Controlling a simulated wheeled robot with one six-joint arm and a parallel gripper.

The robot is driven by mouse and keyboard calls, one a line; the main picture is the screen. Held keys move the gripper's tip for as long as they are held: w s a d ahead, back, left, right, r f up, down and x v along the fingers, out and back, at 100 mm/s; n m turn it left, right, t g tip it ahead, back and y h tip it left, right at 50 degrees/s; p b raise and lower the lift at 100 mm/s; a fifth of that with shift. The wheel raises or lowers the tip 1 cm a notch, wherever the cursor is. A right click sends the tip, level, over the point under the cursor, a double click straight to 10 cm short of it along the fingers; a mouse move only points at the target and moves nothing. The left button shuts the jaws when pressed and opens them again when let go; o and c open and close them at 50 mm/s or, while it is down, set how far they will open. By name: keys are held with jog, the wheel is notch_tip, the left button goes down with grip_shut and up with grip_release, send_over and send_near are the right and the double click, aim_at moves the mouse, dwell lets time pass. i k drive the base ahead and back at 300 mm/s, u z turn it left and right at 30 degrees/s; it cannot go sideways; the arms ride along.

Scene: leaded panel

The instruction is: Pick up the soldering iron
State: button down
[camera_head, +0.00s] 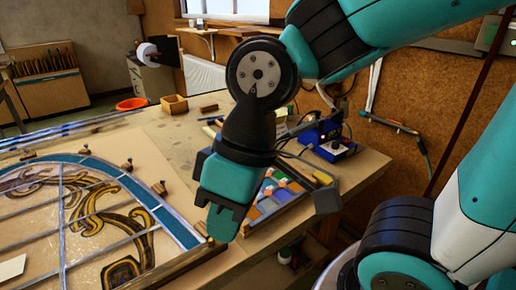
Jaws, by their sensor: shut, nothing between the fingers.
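My gripper (224,222) is teal and black. It hangs pointing down over the right part of the workbench, near the front edge, and is shut with nothing held. A blue soldering station (328,142) with knobs and a small red light stands on the bench to the right of and behind my gripper. Dark cables run around it. I cannot clearly make out the soldering iron; my wrist and the cables hide part of the area beside the station.
A leaded glass panel (75,215) with blue border and amber scrolls fills the bench's left side, held by small wooden blocks. A tray of coloured glass pieces (275,192) lies behind my gripper. A wooden box (174,104) and orange bowl (132,104) are farther back.

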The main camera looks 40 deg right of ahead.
aim_at(344, 103)
jog(key=z, duration=0.3)
jog(key=i, duration=0.3)
jog(key=z, duration=1.2)
jog(key=i, duration=0.75)
jog(key=u, duration=0.3)
